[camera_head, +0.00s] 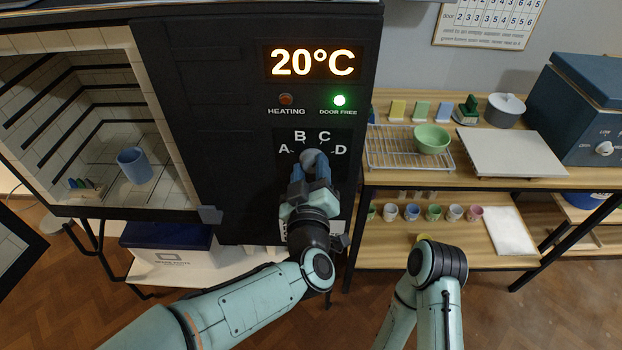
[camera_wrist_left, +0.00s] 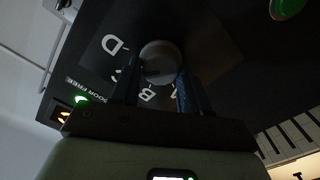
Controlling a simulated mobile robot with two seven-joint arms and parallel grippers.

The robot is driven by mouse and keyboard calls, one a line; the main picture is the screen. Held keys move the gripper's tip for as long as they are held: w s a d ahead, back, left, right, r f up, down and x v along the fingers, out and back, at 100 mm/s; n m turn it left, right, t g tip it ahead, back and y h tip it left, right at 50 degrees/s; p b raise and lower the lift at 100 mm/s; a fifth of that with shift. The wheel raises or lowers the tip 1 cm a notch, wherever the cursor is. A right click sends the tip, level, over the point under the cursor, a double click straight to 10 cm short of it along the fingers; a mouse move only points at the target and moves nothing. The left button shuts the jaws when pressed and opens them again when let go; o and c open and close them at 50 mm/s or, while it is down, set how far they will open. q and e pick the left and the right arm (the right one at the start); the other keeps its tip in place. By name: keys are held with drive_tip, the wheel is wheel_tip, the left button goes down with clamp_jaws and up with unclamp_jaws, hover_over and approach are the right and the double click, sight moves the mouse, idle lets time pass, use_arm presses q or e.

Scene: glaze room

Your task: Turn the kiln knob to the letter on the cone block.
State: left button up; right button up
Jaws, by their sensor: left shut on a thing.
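The grey kiln knob (camera_head: 313,158) is on the dark kiln front below the printed letters A, B, C and D. My left gripper (camera_head: 312,172) is shut on it, fingers on either side. The left wrist view shows the round knob (camera_wrist_left: 160,58) between my two fingers (camera_wrist_left: 157,88), with D, C, B and part of A around it. I cannot tell which letter the knob points to. Small coloured cones in a row (camera_head: 83,183), seemingly the cone block, stand on the open kiln's floor at left. No letter on it is readable. My right gripper is out of view.
A blue cup (camera_head: 135,165) stands inside the kiln. The display (camera_head: 313,62) reads 20°C and a green DOOR FREE light (camera_head: 339,100) is lit. At right, shelves hold a green bowl (camera_head: 431,138), a wire rack (camera_head: 392,150) and several small cups.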

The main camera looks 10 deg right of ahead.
use_arm(q)
drive_tip(key=shift+n+b, duration=0.85)
drive_tip(key=shift+n, duration=0.35)
drive_tip(key=o, duration=1)
drive_tip(key=v, duration=1.3)
drive_tip(key=shift+s+a, duration=0.1)
drive_tip(key=shift+s, duration=0.05)
